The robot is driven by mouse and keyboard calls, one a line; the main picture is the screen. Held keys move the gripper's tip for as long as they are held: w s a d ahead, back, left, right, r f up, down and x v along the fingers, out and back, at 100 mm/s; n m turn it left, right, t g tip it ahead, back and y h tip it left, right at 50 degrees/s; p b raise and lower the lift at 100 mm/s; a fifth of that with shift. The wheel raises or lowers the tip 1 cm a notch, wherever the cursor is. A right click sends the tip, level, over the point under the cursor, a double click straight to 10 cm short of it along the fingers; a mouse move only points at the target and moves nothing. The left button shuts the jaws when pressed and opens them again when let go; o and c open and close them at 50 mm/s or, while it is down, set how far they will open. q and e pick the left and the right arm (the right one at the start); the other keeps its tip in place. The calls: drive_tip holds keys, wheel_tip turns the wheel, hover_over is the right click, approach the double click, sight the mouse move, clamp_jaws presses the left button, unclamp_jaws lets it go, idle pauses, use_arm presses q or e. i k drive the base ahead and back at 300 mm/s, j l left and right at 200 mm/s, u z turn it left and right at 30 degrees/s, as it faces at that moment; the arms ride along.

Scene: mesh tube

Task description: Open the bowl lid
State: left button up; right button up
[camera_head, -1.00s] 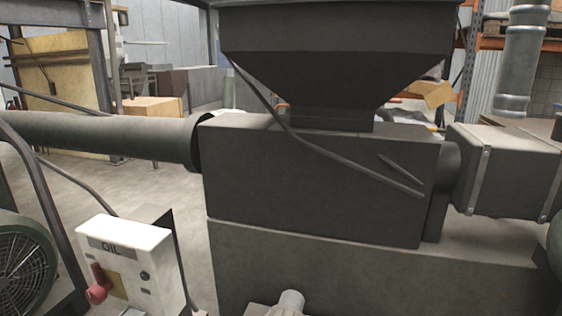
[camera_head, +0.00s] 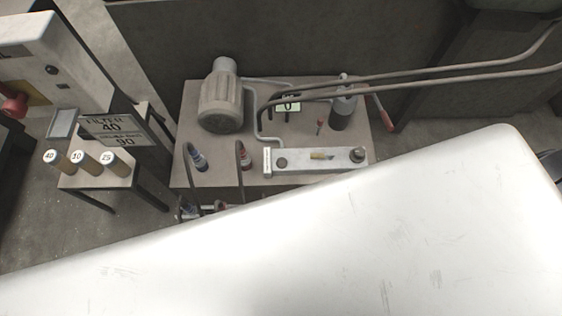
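Neither of my grippers shows in the head view. I see nothing that I can clearly name as the bowl or its lid. A grey upright canister (camera_head: 343,110) with a narrower top stands at the back right of a low grey bench (camera_head: 190,100). I cannot tell whether this is the bowl. A red handle (camera_head: 380,113) sticks out to its right. The sign (camera_head: 112,131) at the left reads FILTER, with 40 and 90. Three small filter cylinders (camera_head: 86,163), marked 40, 10 and 25, stand on a small table in front of the sign.
The bench carries a grey motor (camera_head: 221,100), a small display (camera_head: 287,104) reading 0, and a metal block (camera_head: 315,160) with fittings. Two long pipes (camera_head: 440,75) run off to the right. A white box (camera_head: 38,62) with a red knob stands at the upper left. White hides the bottom.

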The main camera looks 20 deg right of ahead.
sight(348, 93)
drive_tip(key=z, duration=1.15)
drive_tip(key=l+u, duration=0.35)
drive_tip(key=l, duration=0.2)
